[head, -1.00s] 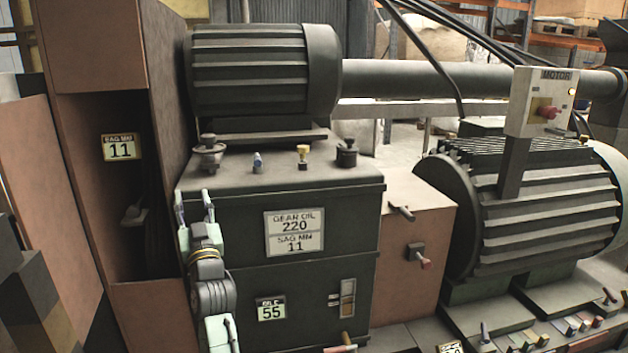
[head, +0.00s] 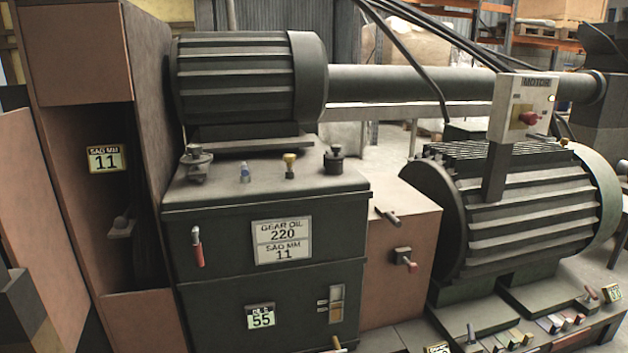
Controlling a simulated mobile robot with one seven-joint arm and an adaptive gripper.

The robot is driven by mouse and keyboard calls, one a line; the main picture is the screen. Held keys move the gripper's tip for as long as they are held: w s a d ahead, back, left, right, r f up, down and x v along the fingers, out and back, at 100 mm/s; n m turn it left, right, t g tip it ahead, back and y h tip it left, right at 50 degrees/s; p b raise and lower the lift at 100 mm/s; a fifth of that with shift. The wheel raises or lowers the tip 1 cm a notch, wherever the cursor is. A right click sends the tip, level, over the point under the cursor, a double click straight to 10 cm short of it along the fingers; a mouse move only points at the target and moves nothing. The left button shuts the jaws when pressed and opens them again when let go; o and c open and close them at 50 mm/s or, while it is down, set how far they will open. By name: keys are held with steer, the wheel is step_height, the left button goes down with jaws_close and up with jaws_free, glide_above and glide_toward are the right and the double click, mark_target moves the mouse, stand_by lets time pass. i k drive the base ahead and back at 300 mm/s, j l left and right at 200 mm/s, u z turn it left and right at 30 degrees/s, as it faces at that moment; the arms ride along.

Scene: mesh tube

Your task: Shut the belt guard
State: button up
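A tall copper-brown housing (head: 80,55) stands at the left with a dark upright recess (head: 110,215) in it. A plate marked 11 (head: 106,159) and a small grey handle-like part (head: 122,226) show in the recess. A flat brown panel (head: 45,205) stands at a slant left of the recess, swung away from it; it looks like the belt guard, standing open, though I cannot be certain. Its left part is cut off by the picture edge. My gripper is not in view.
A dark gear oil box (head: 215,285) with a red-handled lever (head: 198,247) stands right of the recess. A finned motor (head: 540,215) and a MOTOR switch box (head: 525,104) are farther right. A dark and yellowish block (head: 22,315) fills the lower left corner.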

mark_target(33, 233)
steer(key=k+j, duration=0.1)
steer(key=j, duration=1.85)
steer(key=k+j, duration=0.15)
steer(key=j, duration=0.8)
steer(key=k+z, duration=0.45)
steer(key=z, duration=0.15)
